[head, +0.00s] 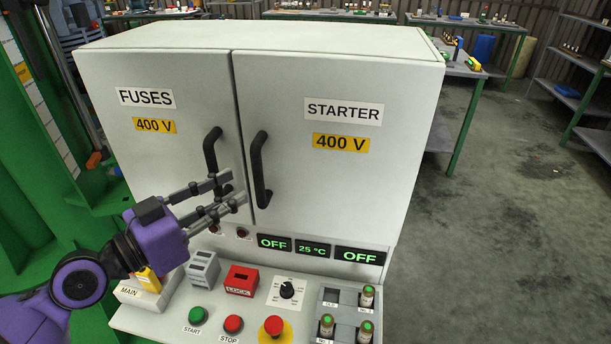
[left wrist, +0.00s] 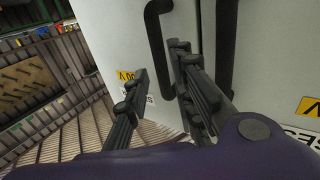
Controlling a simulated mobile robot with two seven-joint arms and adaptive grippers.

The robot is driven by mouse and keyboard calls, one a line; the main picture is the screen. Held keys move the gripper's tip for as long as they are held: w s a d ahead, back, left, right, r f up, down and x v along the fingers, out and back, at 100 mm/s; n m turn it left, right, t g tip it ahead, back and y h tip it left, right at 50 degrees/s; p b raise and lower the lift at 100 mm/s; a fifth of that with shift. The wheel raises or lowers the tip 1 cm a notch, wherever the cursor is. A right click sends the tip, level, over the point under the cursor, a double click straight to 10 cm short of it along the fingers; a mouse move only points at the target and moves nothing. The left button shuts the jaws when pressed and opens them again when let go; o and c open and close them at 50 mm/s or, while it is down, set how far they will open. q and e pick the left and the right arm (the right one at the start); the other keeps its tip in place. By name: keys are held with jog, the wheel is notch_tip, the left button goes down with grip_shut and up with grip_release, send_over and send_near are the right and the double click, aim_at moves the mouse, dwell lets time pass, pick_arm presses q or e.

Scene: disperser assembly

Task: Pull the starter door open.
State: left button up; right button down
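The starter door (head: 335,165) is the right door of a pale grey cabinet and looks closed. It bears a STARTER label and a yellow 400 V label. Its black handle (head: 260,170) is upright near the door's left edge. My left gripper (head: 236,187) is open, its fingertips just left of the handle's lower half. In the left wrist view the starter handle (left wrist: 157,40) shows between the two open fingers (left wrist: 160,62). I cannot tell whether a finger touches it. My right gripper is in neither view.
The fuses door (head: 160,95), with its own black handle (head: 210,150), is closed on the left, close to my fingers. A panel with buttons, a red LOCK block (head: 241,281) and a knob (head: 287,290) juts out below. Open floor (head: 500,200) lies to the right.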

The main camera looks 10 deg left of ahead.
aim_at(255, 182)
pick_arm(q)
jog(key=p+x, duration=0.1)
jog(key=x, duration=0.2)
jog(key=p+x, duration=0.2)
jog(key=x, duration=0.1)
jog(key=shift+w+d+r, duration=0.15)
jog(key=shift+w+r, duration=0.1)
jog(key=shift+w, duration=0.05)
jog(key=shift+w+d+f, duration=0.2)
jog(key=shift+w+d, duration=0.05)
jog(key=shift+c, duration=0.5)
grip_shut()
